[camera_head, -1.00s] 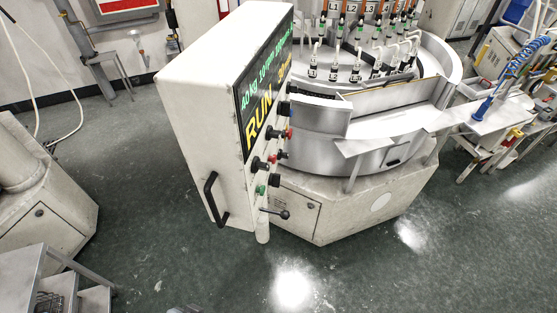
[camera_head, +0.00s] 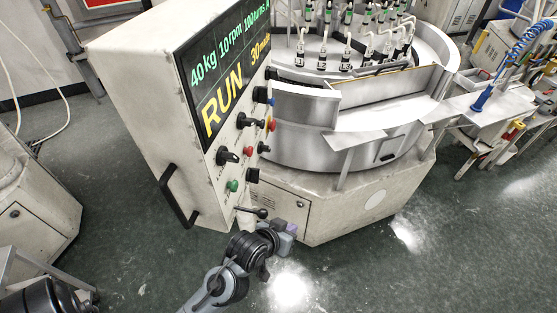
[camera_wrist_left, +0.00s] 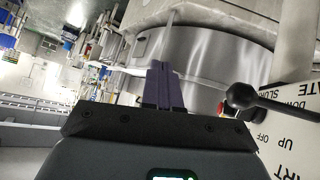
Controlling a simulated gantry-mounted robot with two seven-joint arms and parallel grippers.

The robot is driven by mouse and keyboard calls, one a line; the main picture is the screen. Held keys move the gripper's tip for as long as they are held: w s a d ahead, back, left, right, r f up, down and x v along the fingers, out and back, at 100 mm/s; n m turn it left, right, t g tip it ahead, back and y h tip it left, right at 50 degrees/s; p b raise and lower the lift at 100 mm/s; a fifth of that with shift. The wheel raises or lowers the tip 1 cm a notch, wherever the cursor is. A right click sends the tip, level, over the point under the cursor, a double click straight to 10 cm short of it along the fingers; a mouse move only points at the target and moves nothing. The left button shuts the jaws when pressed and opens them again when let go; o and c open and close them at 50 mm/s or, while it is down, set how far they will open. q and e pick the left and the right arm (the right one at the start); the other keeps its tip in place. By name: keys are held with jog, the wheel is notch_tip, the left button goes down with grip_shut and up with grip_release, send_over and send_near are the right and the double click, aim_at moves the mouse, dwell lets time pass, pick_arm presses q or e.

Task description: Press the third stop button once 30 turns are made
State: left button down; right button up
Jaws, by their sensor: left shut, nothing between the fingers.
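The white control cabinet (camera_head: 130,110) stands tilted toward the machine in the head view. Its display (camera_head: 222,75) reads 40 kg, 10 rpm, 100 turns, RUN and a yellow 30 with a small word after it. Below are a red button (camera_head: 247,151), a red-and-yellow button (camera_head: 271,125), a green button (camera_head: 233,186) and black knobs (camera_head: 227,156). I cannot tell which is the third stop button. My left gripper (camera_head: 292,229) is below the panel, apart from the buttons. Its purple fingers (camera_wrist_left: 162,86) are shut and empty in the left wrist view. My right gripper is out of view.
A ball-ended lever (camera_head: 252,212) sticks out below the panel, close to my left gripper; its black ball (camera_wrist_left: 239,96) shows in the wrist view. A black handle (camera_head: 172,197) is on the cabinet's side. The round steel machine (camera_head: 360,150) stands behind.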

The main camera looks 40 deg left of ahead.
pick_arm(q)
jog(key=w+a+r+n+t+y+b, duration=0.1)
jog(key=w+a+n+t+y+b, duration=0.25)
jog(key=w+b, duration=0.35)
jog(key=w+a+r+n+t+y+b, duration=0.1)
jog(key=w+a+n+t+y+b, duration=0.2)
jog(key=w+n+b, duration=0.35)
jog(key=a+r+n+g+y+b, duration=0.3)
jog(key=r+n+g+y+b, duration=0.4)
jog(key=n+g+y+b, duration=0.5)
jog(key=n+y+b, duration=0.2)
jog(key=n+y, duration=0.1)
jog(key=n, duration=0.2)
jog(key=shift+s+a+y, duration=0.2)
jog(key=shift+y, duration=0.15)
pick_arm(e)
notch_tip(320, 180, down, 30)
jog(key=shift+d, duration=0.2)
pick_arm(q)
jog(key=shift+r, duration=0.1)
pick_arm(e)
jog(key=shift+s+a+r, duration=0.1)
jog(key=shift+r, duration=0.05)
